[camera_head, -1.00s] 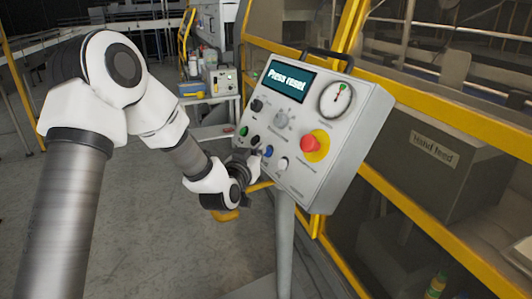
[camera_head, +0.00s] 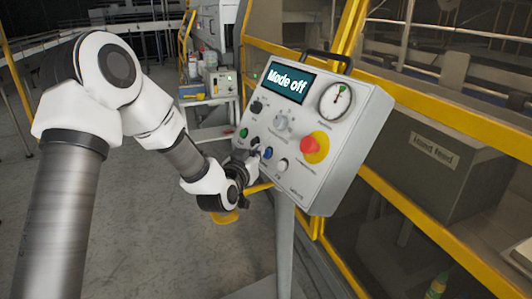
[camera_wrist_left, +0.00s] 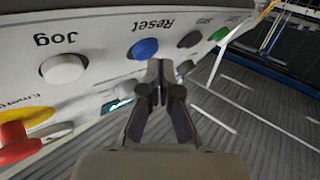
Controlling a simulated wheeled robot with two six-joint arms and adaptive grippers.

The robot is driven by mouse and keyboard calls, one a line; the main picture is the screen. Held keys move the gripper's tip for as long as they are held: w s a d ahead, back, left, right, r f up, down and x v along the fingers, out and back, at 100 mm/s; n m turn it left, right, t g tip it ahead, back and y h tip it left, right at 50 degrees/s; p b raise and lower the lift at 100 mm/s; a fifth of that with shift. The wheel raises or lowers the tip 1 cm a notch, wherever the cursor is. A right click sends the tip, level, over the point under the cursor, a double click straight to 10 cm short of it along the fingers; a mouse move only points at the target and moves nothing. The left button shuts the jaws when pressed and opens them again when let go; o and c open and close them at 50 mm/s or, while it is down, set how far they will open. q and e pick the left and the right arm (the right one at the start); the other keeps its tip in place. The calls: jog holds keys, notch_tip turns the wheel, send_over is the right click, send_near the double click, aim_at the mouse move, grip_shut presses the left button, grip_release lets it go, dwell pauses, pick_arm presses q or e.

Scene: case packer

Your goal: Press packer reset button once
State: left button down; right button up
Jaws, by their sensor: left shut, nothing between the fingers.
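The control box (camera_head: 352,150) stands on a post, with a screen (camera_head: 288,82) reading "Mode off". The blue reset button (camera_head: 267,153) is low on its face. In the left wrist view the blue button (camera_wrist_left: 143,48) sits by the upside-down word "Reset". My left gripper (camera_head: 252,153) is at the panel's lower left, just beside the blue button. In the left wrist view its shut, empty fingertips (camera_wrist_left: 160,68) show next to the blue button; no contact with it is visible. My right gripper is not in view.
A white jog button (camera_wrist_left: 62,68), a black button (camera_wrist_left: 190,39) and a green button (camera_wrist_left: 219,34) flank the blue one. A red emergency knob (camera_head: 310,145) on yellow sits above right. A yellow guard frame (camera_head: 430,110) runs behind the box. Floor is open at left.

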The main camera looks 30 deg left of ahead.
pick_arm(q)
jog(key=shift+s+a+r, duration=0.15)
jog(key=shift+s, duration=0.15)
jog(key=s+p, duration=0.1)
jog(key=s+a+r+p, duration=0.2)
jog(key=shift+s+a+r, duration=0.1)
jog(key=shift+s+r, duration=0.15)
jog(key=shift+s, duration=0.1)
dwell(0.4)
jog(key=shift+f, duration=0.1)
dwell(0.4)
